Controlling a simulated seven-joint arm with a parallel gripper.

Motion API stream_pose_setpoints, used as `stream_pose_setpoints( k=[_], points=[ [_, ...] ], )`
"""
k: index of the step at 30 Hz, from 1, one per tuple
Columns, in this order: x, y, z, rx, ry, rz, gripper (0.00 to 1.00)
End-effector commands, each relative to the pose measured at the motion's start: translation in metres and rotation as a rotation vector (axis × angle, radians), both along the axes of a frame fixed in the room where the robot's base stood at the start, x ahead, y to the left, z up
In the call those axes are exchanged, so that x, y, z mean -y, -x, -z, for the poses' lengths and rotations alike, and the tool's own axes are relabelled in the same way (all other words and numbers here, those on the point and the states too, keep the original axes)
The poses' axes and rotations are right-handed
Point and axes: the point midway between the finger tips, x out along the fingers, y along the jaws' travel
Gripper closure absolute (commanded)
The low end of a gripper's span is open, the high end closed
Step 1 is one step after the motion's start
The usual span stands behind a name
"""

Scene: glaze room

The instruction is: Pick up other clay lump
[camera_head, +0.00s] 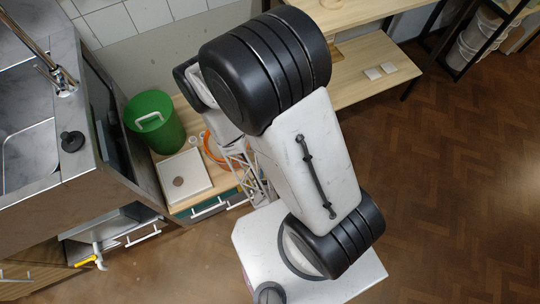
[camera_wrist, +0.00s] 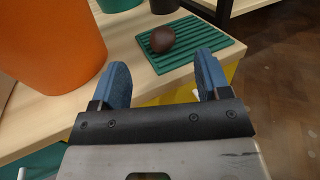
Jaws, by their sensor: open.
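In the wrist view a dark brown lump (camera_wrist: 162,39), which looks like clay, lies on a green ribbed mat (camera_wrist: 196,30) on a wooden top. My gripper (camera_wrist: 162,62) is open, its two blue fingers apart with nothing between them. The lump lies beyond the fingertips, roughly in line with the gap, and is not touched. In the head view a small brownish lump (camera_head: 178,181) sits on a pale square board (camera_head: 196,172). My arm hides the green mat and its lump there.
An orange container (camera_wrist: 45,45) stands close to the left finger in the wrist view. A green bucket (camera_head: 154,122) stands behind the pale board in the head view. A sink counter (camera_head: 88,150) rises at left. Open wooden floor (camera_head: 460,190) lies at right.

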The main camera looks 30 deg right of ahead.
Motion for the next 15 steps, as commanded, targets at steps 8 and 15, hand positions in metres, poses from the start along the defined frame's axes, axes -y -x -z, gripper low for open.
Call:
stream_pose_setpoints(
  k=[8,15],
  points=[
    [-0.0012,0.0079,0.0112,-0.007,-0.021,-0.029,0.30],
    [-0.0010,0.0073,0.0108,-0.007,-0.021,-0.027,0.30]
  ],
)
